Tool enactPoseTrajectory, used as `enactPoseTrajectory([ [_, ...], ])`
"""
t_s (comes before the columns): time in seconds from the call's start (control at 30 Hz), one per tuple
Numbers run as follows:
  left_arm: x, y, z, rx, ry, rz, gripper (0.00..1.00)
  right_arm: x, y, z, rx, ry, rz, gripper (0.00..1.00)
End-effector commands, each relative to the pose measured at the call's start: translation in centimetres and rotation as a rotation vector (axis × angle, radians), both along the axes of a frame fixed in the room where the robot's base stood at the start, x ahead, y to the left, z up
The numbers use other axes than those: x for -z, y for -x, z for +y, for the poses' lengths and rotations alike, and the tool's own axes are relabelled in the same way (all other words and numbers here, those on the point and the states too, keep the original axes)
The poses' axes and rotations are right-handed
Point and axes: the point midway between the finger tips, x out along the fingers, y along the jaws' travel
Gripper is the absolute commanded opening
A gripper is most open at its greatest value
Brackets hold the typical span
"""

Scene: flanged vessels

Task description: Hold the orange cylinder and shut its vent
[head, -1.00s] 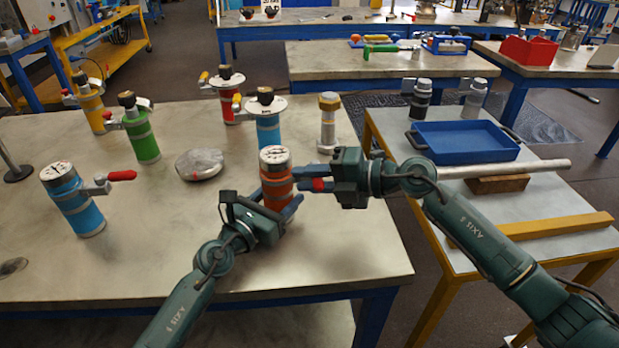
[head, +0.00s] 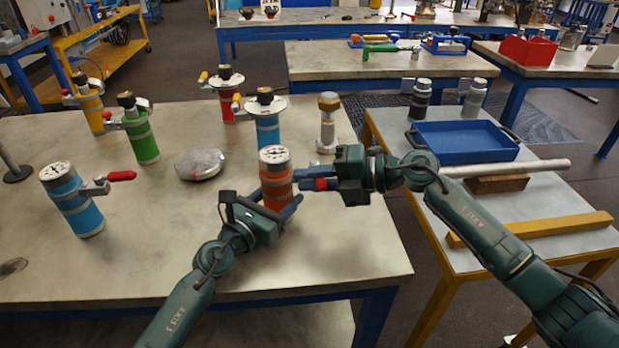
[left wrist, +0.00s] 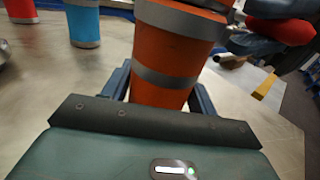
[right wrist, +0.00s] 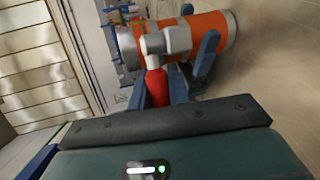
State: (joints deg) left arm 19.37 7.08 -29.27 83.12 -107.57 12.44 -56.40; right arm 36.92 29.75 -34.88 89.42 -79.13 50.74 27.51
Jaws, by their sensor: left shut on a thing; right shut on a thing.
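The orange cylinder (head: 276,178) stands upright near the table's right edge, with grey bands and a pale marked top. My left gripper (head: 275,203) is shut around its lower body; the left wrist view shows the orange wall (left wrist: 172,50) between the two fingers. The cylinder's vent has a grey fitting (right wrist: 166,40) on its side and a red handle (right wrist: 157,88). My right gripper (head: 312,185) is shut on the red handle, coming from the right. In the head view the fingers hide most of the handle and fitting.
A blue cylinder (head: 72,200) with a red handle stands at left. Green (head: 140,137), yellow, red and another blue cylinder stand behind. A side table holds a blue tray (head: 463,143) and a metal bar.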

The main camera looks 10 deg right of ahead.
Motion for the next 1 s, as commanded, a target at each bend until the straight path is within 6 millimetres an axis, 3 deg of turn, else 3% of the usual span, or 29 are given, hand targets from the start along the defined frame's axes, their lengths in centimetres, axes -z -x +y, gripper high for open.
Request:
enactPoseTrajectory([
  [0.5, 0.0, 0.0, 0.0, 0.001, 0.001, -0.001, 0.15, 0.0, -0.1, -1.8, -0.447, 0.0, 0.001, 0.0],
  [1.0, -0.1, 0.0, -0.1, 0.002, 0.001, -0.001, 0.15, 0.2, -0.5, -2.7, -0.712, 0.001, 0.001, 0.0],
])
